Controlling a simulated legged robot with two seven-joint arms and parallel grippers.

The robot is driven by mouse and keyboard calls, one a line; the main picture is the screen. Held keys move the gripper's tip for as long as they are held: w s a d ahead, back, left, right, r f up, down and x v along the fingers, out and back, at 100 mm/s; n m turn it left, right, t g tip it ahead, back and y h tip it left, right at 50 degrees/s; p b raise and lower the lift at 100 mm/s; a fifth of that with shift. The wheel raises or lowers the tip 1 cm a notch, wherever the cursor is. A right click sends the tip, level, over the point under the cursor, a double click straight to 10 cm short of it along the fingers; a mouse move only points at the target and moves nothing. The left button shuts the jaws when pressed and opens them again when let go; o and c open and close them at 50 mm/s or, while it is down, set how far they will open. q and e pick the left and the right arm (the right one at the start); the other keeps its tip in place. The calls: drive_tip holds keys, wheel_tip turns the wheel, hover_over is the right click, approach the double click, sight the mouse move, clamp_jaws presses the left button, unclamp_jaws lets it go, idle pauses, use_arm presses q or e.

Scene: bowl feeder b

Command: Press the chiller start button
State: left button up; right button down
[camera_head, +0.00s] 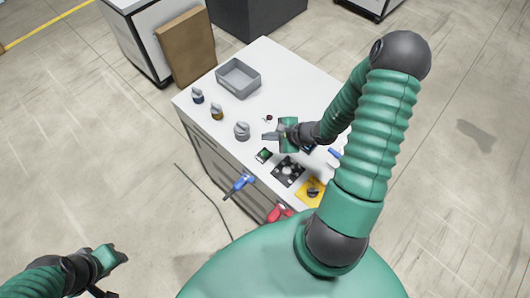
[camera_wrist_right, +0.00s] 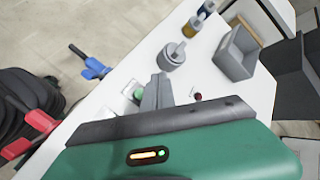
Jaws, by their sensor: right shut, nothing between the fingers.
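No label is readable on either. My right gripper (camera_head: 268,136) is shut and empty, between the two buttons and apart from the green one. Its fingers (camera_wrist_right: 157,92) partly cover the top in the wrist view. My left gripper (camera_head: 117,254) hangs low at the left, away from the cabinet.
A grey bin (camera_head: 238,92) stands at the back left of the top. Several small canisters, including a grey one (camera_head: 242,131), line the left edge. A black fan-like unit (camera_head: 288,170), a yellow block (camera_head: 312,192), a blue handle (camera_head: 243,181) and a red handle (camera_head: 279,213) are near the front.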

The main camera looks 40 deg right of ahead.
sight(267, 155)
drive_tip(key=f+b, duration=0.5)
drive_tip(key=f, duration=0.2)
drive_tip(key=shift+a+f, duration=0.2)
drive_tip(key=shift+f+b, duration=0.25)
drive_tip(key=shift+b, duration=0.05)
drive_tip(key=shift+w+f, duration=0.1)
idle(1.4)
drive_tip(key=shift+f+b, duration=0.3)
drive_tip(key=shift+b, duration=0.4)
drive_tip(key=shift+f+b, duration=0.5)
drive_tip(key=shift+b, duration=0.1)
idle(0.3)
drive_tip(key=shift+r, duration=0.15)
drive_tip(key=shift+r+p, duration=0.5)
drive_tip(key=shift+r, duration=0.25)
